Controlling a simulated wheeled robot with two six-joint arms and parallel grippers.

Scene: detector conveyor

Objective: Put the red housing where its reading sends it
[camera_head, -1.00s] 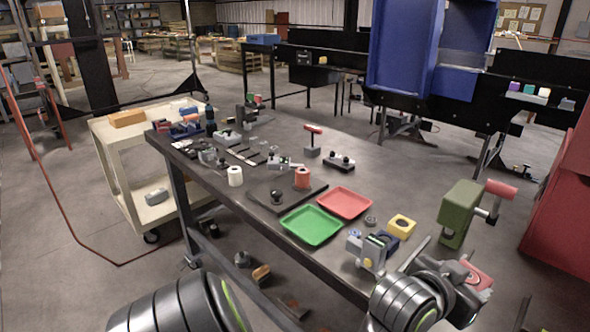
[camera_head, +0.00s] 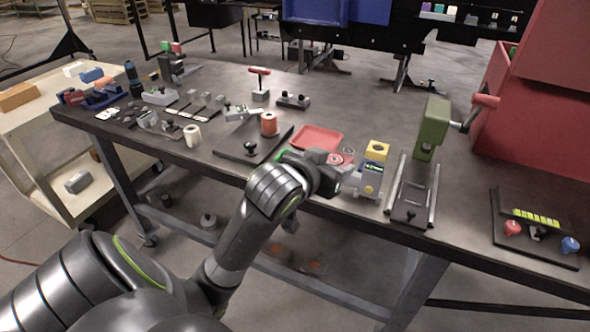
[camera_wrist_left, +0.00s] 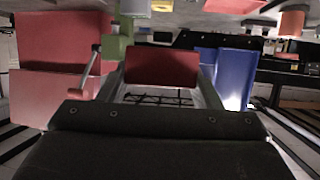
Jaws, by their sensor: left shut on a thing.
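My left gripper (camera_head: 328,168) is above the table's near edge in the head view, just left of a small grey-blue device (camera_head: 368,182). The red housing (camera_wrist_left: 160,68) is between its two fingers in the left wrist view, and the gripper is shut on it. In the head view only a little of the red housing (camera_head: 338,158) shows, with a round opening. The red tray (camera_head: 318,136) lies just behind the gripper. The green tray (camera_head: 281,155) is almost wholly hidden by the arm. My right gripper is not in view.
A yellow housing (camera_head: 377,151) is behind the grey-blue device. A green press (camera_head: 431,128) with a red handle stands right of it, near two metal rails (camera_head: 433,198). A dark knob panel (camera_head: 528,238) is at far right.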

